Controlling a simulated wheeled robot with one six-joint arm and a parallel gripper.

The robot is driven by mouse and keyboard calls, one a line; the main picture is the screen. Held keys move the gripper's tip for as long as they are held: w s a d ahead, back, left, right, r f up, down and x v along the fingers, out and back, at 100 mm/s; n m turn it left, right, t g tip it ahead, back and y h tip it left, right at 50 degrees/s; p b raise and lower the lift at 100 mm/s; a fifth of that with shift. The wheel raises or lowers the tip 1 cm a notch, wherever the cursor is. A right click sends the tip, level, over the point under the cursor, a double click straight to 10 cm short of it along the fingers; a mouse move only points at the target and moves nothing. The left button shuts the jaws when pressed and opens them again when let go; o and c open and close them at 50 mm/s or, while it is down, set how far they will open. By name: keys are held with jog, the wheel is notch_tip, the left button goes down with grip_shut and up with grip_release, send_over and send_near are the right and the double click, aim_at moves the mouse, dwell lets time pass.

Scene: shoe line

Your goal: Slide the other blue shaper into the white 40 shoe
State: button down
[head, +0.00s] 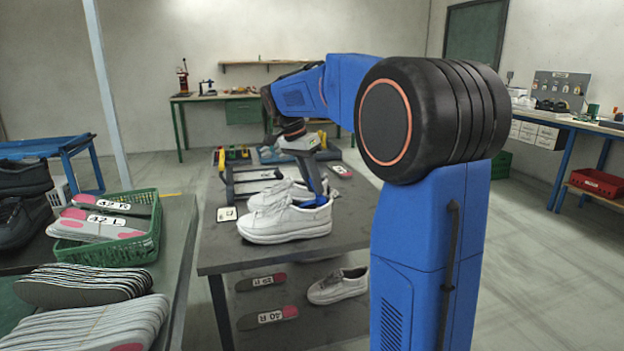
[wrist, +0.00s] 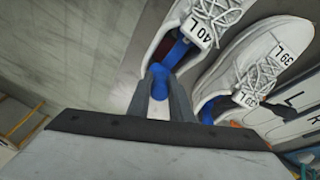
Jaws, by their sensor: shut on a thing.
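In the wrist view my gripper (wrist: 159,92) is shut on the knob end of a blue shaper (wrist: 158,74). A blue strip runs on from it into the opening of the white shoe tagged 40 L (wrist: 150,48); how deep it sits is hidden. Beside it on the right is a white shoe tagged 39 L (wrist: 262,50), with another blue shaper (wrist: 210,108) at its opening. In the head view the two white shoes (head: 283,225) stand side by side on the dark table, tags unreadable, with my gripper (head: 318,190) low at their heel end.
A black-framed rack (head: 255,182) stands behind the shoes. Another white shoe (head: 338,286) and insoles labelled 40 R (head: 268,317) lie on the lower shelf. A green basket of insoles (head: 105,250) stands on the left table. Open floor lies to the right.

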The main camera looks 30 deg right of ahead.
aim_at(318, 200)
jog(key=shift+s+d+f+t+y, duration=0.1)
jog(key=shift+d+f+t+y, duration=0.1)
jog(key=shift+f+y, duration=0.35)
jog(key=shift+s+d+f+t+y, duration=0.1)
jog(key=shift+d+f+t+y, duration=0.15)
jog(key=shift+f, duration=0.45)
jog(key=shift+d+f+t+y, duration=0.1)
jog(key=shift+d+f+y, duration=0.05)
jog(key=shift+f+y, duration=0.45)
jog(key=shift+f, duration=0.1)
jog(key=c, duration=1.5)
grip_release()
jog(key=shift+r, duration=0.2)
jog(key=shift+r, duration=0.65)
jog(key=shift+s+d+f, duration=0.25)
jog(key=shift+d+f, duration=0.3)
jog(key=shift+f, duration=0.1)
